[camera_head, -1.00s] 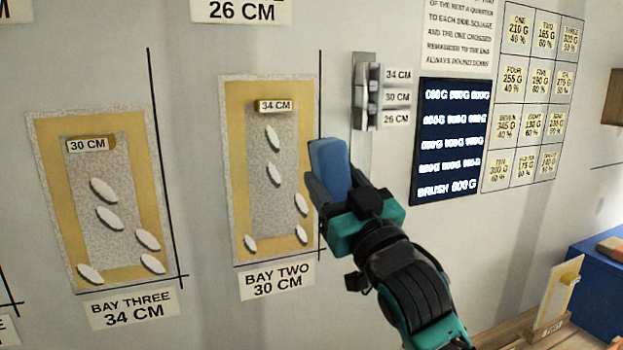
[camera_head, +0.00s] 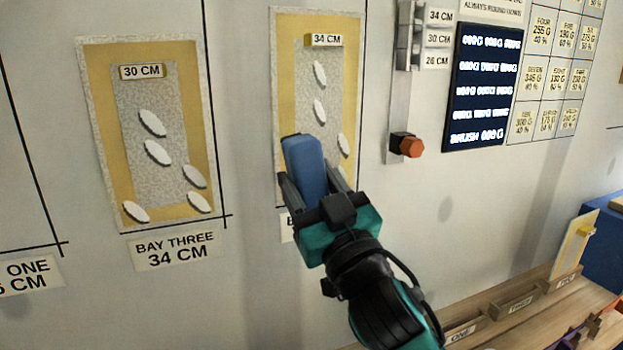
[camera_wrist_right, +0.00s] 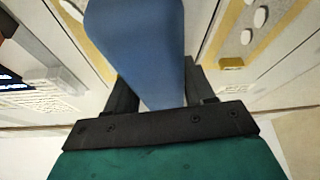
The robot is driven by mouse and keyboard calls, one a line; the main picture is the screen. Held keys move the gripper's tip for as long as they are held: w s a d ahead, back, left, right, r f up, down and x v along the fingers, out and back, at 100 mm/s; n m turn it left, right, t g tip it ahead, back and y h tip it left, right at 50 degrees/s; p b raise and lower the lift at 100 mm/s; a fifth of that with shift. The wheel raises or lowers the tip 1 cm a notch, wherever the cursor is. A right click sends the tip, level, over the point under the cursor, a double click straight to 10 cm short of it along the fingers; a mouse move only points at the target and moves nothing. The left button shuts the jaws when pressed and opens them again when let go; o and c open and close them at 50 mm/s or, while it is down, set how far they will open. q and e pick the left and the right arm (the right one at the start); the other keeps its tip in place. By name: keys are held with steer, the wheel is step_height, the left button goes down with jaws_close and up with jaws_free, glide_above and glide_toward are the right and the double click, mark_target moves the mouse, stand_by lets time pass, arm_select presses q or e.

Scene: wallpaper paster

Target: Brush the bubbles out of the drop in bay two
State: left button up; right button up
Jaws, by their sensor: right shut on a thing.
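My right gripper (camera_head: 312,186) is shut on a blue brush (camera_head: 303,158), which points up; the brush also fills the middle of the right wrist view (camera_wrist_right: 138,45). The brush overlaps the lower left of the bay two drop (camera_head: 337,82) in the head view; I cannot tell whether it touches. This drop is a grey speckled strip with a gold surround and a 34 CM tag (camera_head: 326,40). Two white oval bubbles (camera_head: 320,73) show on its upper half and one at lower right. Its lower part and most of its label are hidden. My left gripper is not in view.
The bay three drop (camera_head: 150,100), with several bubbles and a 30 CM tag, hangs left. Right of bay two are a rail (camera_head: 398,110) with an orange knob (camera_head: 411,147) and a dark board (camera_head: 482,90). A wooden bench (camera_head: 515,315) with labelled holders stands lower right.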

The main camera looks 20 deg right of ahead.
stand_by(0.3)
steer(key=w, duration=0.6)
steer(key=shift+w, duration=0.25)
steer(key=shift+w+a+r, duration=0.1)
steer(key=shift+w, duration=1.15)
stand_by(1.9)
steer(key=shift+s, duration=0.1)
stand_by(1.4)
steer(key=shift+d, duration=2.9)
steer(key=shift+d, duration=0.65)
steer(key=shift+d, duration=0.15)
steer(key=shift+w+d, duration=0.15)
steer(key=shift+d, duration=0.65)
steer(key=shift+w+d, duration=0.1)
steer(key=shift+d, duration=0.7)
